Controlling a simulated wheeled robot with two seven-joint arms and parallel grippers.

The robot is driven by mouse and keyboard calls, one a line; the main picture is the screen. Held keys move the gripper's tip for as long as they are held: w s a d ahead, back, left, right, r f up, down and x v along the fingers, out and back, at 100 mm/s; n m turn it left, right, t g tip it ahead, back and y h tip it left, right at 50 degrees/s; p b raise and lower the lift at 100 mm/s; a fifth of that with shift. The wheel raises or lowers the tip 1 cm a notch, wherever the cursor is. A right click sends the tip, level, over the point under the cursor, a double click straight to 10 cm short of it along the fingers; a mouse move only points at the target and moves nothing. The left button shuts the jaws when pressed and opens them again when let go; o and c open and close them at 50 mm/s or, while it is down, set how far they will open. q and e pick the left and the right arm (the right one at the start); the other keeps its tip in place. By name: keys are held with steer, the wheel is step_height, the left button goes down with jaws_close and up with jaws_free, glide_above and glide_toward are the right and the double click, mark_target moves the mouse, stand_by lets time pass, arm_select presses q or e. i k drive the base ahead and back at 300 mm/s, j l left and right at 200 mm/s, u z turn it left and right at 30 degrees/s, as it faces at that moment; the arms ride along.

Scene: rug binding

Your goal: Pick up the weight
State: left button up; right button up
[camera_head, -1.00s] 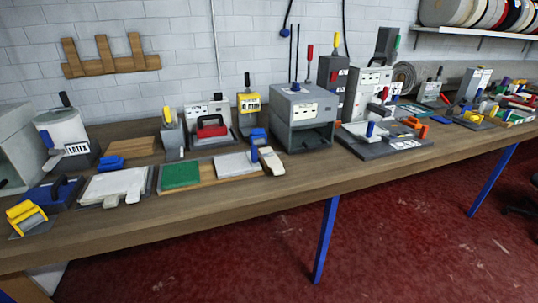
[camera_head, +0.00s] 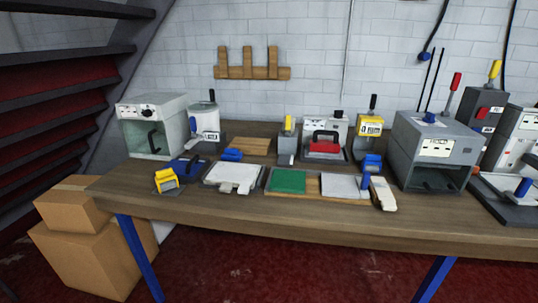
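No object is clearly marked as the weight. A block with a red base and dark arched handle (camera_head: 324,145) stands on the bench near the back, in front of a white-and-grey machine, and may be the weight. A blue item with a dark part (camera_head: 184,167) lies at the bench's left, beside a yellow roller-like tool (camera_head: 166,180); I cannot tell what it is. Neither of my grippers is in view.
The wooden bench (camera_head: 240,207) carries a grey oven-like box (camera_head: 155,125), a green pad (camera_head: 288,181), a white pad (camera_head: 233,174) and a large grey machine (camera_head: 433,150). Cardboard boxes (camera_head: 85,255) stand on the floor left of the bench. Dark stairs (camera_head: 60,115) rise behind them.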

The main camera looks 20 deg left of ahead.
mark_target(230, 154)
steer(key=u, duration=1.05)
steer(key=i+l+z, duration=0.1)
steer(key=l, duration=0.25)
steer(key=i, duration=0.1)
